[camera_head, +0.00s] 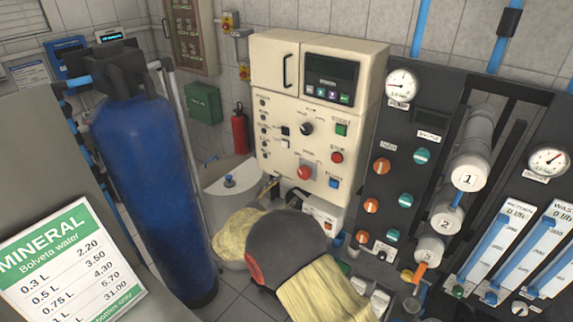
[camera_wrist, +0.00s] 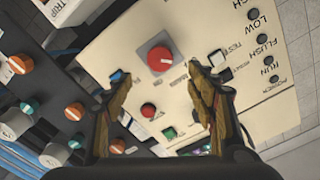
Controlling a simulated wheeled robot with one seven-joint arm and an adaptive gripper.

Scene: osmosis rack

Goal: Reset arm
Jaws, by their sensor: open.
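My gripper (camera_wrist: 159,72) is open and empty in the wrist view, its two worn yellow-brown fingers apart. The cream control panel (camera_head: 274,151) fills the middle of the wrist view, turned about upside down. A large red button (camera_wrist: 161,58) on a grey plate shows between and beyond the fingertips; it is also on the panel's lower part in the head view (camera_head: 304,172). A smaller red button (camera_wrist: 148,109) and a green button (camera_wrist: 169,132) show between the fingers. In the head view my dark rounded arm part stands low in front of the panel and mostly hides the gripper.
A tall blue tank (camera_head: 150,190) stands left, behind a price sign (camera_head: 75,265). A dark panel (camera_head: 440,120) with gauges, orange and teal knobs and numbered white cylinders stands right. A red extinguisher (camera_head: 240,130) is behind. Grey floor shows between tank and rack.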

